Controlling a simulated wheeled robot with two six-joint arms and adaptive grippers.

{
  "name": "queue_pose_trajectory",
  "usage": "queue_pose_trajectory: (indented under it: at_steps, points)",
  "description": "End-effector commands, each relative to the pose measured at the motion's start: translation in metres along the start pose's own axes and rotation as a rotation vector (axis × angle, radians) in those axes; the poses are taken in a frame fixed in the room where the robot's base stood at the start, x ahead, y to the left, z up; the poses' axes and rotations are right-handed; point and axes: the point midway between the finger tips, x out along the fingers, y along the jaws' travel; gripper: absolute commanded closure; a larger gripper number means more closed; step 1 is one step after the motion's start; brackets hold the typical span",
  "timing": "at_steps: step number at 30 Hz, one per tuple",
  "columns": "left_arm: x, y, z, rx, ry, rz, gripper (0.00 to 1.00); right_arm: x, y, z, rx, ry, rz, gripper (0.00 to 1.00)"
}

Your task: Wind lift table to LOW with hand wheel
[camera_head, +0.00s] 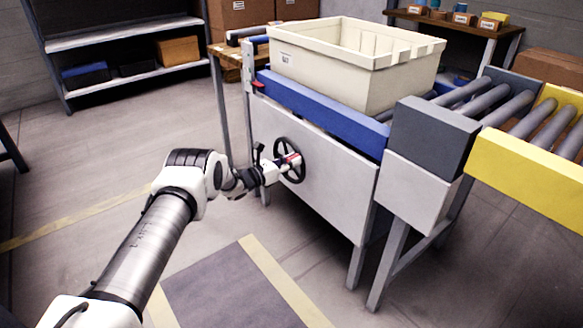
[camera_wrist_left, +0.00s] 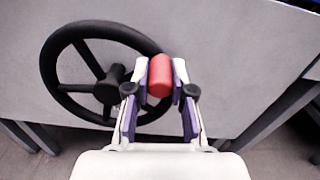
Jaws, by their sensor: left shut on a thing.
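The black hand wheel (camera_head: 290,148) is mounted on the grey side panel of the lift table (camera_head: 313,184). My left gripper (camera_head: 283,163) is at the wheel's rim, shut on its handle. In the left wrist view the red handle (camera_wrist_left: 160,76) sits between the fingertips of my left gripper (camera_wrist_left: 160,80), at the right side of the wheel (camera_wrist_left: 75,40). The table's blue top (camera_head: 320,112) carries a cream crate (camera_head: 405,62). A small red pointer (camera_head: 258,84) shows at the panel's upper left; its scale is too small to read. My right gripper is out of view.
A roller conveyor with a yellow side (camera_head: 525,168) stands at the right, beside a grey block (camera_head: 430,135) at the table's end. Shelves (camera_head: 130,65) stand at the back left. The floor left of the table is clear, with a dark mat (camera_head: 230,290).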

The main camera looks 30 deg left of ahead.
Motion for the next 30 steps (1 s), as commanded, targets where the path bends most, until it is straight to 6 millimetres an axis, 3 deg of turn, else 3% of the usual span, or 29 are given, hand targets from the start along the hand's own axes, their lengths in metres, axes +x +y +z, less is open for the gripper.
queue_pose_trajectory:
  at_steps: [20, 21, 23, 30]
  points:
    - [0.0031, 0.0037, -0.005, 0.078, 0.001, -0.002, 1.0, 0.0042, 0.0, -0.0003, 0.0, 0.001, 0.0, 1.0]
    - [0.0031, 0.0037, -0.0049, 0.078, 0.001, -0.002, 0.71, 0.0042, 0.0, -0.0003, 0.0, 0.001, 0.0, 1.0]
    - [0.003, 0.0038, -0.0049, 0.078, 0.001, -0.002, 0.52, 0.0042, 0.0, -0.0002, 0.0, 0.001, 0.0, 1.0]
    - [0.0028, 0.0043, -0.0045, 0.078, 0.0, -0.001, 0.52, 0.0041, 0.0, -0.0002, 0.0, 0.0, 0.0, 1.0]
